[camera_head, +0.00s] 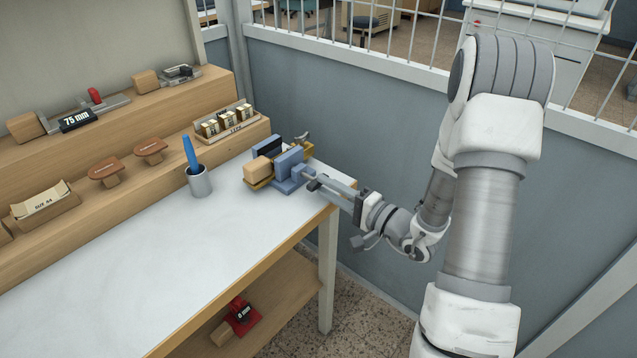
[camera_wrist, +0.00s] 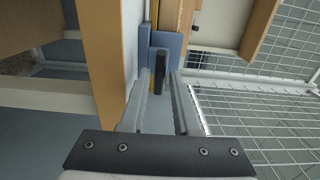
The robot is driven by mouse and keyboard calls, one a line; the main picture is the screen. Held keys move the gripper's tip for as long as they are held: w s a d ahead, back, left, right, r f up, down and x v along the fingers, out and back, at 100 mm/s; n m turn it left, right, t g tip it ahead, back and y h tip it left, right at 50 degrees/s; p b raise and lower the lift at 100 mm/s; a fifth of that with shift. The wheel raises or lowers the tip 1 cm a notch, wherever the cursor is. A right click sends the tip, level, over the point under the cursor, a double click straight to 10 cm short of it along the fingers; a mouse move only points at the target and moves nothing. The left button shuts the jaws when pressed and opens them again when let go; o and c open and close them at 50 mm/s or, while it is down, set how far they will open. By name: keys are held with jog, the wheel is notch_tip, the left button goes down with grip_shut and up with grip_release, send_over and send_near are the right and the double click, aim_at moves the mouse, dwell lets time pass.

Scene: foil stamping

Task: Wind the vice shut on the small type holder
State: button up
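The blue vice (camera_head: 290,168) stands at the far right end of the white-topped bench. A holder with a pale wooden handle (camera_head: 262,170) and brass-coloured parts sits at the vice, its handle toward the left; whether the jaws touch it is hidden. In the wrist view the blue vice end (camera_wrist: 172,42) is straight ahead, with a dark handle bar (camera_wrist: 160,75) in front of it. My gripper (camera_head: 315,184) is at the vice's right side; in the wrist view its open fingers (camera_wrist: 164,88) stand either side of the bar, with a visible gap.
A metal cup with a blue item (camera_head: 199,182) stands left of the vice. A type tray (camera_head: 226,124) and other holders rest on the wooden steps behind. A red-and-black tool (camera_head: 240,313) lies on the lower shelf. The bench front is clear.

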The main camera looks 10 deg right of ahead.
jog(key=shift+x, duration=1.45)
jog(key=shift+c, duration=0.3)
grip_shut()
